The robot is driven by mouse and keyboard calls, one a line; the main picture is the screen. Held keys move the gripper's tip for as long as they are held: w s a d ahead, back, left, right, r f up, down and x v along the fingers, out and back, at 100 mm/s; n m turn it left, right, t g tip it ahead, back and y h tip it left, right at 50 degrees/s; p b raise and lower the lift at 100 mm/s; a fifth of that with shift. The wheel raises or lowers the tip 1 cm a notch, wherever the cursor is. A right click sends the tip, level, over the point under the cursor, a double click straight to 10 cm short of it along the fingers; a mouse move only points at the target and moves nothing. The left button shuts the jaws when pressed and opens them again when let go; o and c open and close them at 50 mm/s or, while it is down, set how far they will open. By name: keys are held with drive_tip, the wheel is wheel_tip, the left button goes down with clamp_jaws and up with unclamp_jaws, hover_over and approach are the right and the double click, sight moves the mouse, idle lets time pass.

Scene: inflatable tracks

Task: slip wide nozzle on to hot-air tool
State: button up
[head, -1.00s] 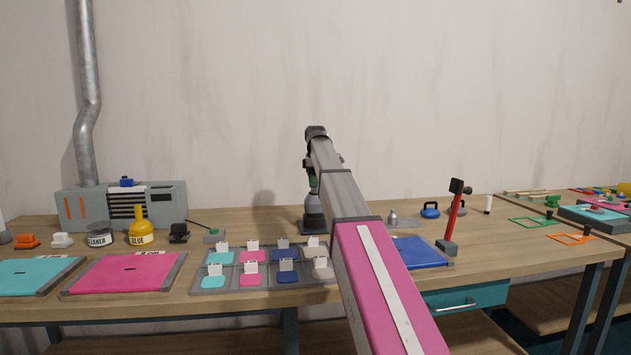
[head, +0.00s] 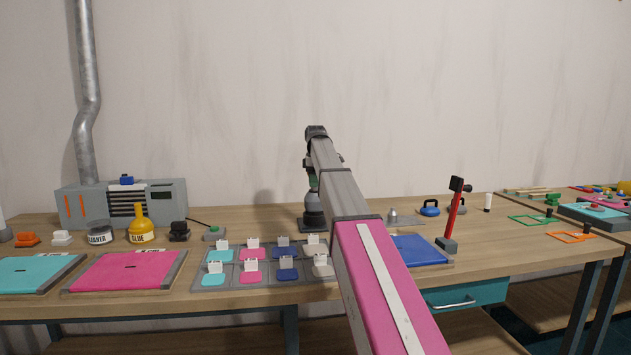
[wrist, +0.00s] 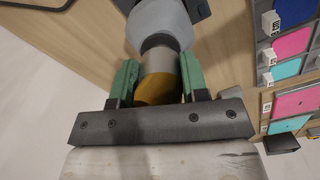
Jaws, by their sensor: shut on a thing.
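The hot-air tool (head: 312,205) stands upright in a dark base near the back of the workbench, its grey body partly behind my arm. My gripper (wrist: 160,88) is above it, pointing down, with green fingers shut on a brass-coloured round piece (wrist: 157,91), which looks like the wide nozzle. In the wrist view this piece lines up with a silver barrel, a dark collar and the tool's pale grey body (wrist: 160,22). The piece meets the barrel in that view; how far it is over the barrel is hidden.
A silver cone (head: 393,216) on a grey plate and a blue pad (head: 420,250) are right of my arm. A red-handled tool (head: 453,220) stands farther right. A tray of coloured swatches (head: 240,283) lies front left. A glue bottle (head: 141,228) stands farther left.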

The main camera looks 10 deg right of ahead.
drive_tip(key=shift+f, duration=0.5)
idle(0.3)
drive_tip(key=o, duration=1)
drive_tip(key=shift+r, duration=0.1)
